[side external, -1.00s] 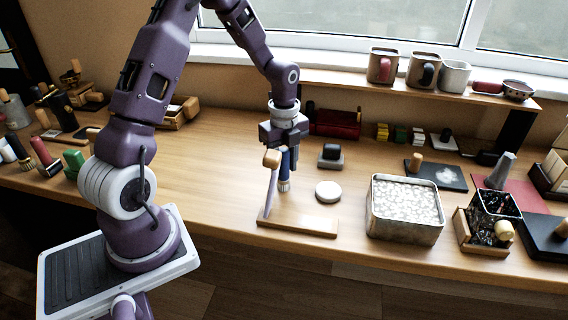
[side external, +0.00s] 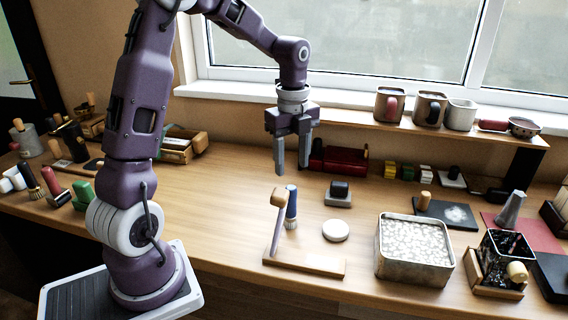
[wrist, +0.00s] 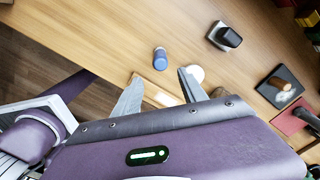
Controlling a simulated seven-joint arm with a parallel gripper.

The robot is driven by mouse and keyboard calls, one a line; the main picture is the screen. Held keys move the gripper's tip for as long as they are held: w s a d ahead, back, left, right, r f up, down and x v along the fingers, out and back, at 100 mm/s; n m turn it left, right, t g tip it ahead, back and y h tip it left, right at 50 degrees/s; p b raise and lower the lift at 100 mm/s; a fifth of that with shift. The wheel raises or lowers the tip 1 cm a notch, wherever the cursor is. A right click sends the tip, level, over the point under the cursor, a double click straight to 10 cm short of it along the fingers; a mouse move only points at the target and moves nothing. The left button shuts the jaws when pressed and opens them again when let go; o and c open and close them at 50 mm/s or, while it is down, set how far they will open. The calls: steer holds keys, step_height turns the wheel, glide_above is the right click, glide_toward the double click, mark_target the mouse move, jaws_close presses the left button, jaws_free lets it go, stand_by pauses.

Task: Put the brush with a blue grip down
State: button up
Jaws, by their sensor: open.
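The brush with a blue grip (side external: 291,203) stands upright on the wooden table, grip up. It is just behind a leaning pale post with a wooden knob, which hides part of it. My gripper (side external: 292,168) is above the brush, open and empty, with clear air between its fingertips and the grip. In the wrist view the blue grip (wrist: 160,60) shows beyond the parted fingertips (wrist: 159,77), apart from them.
The post's wooden base (side external: 310,264) lies near the front edge. A white disc (side external: 335,231), a black-topped grey block (side external: 338,192) and a metal tin (side external: 414,268) of white pebbles stand to the right. A red box (side external: 338,160) is behind. Left of the brush the table is bare.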

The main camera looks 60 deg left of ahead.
steer(key=s+d+r+n+t, duration=0.1)
steer(key=s+d+r+n, duration=0.3)
steer(key=s+d+r+n+t+y, duration=0.1)
steer(key=s+d+r+n, duration=0.3)
steer(key=s+d, duration=0.1)
steer(key=shift+r+t, duration=0.25)
steer(key=shift+t, duration=0.05)
steer(key=s+d+n+t+h, duration=0.1)
steer(key=s+d+n+t, duration=0.2)
steer(key=s+n, duration=0.6)
steer(key=shift+s+d+r+n, duration=0.25)
steer(key=shift+s+d+n, duration=0.05)
steer(key=shift+s+d, duration=0.95)
steer(key=shift+o, duration=0.4)
steer(key=shift+a+r, duration=0.1)
steer(key=shift+r, duration=0.05)
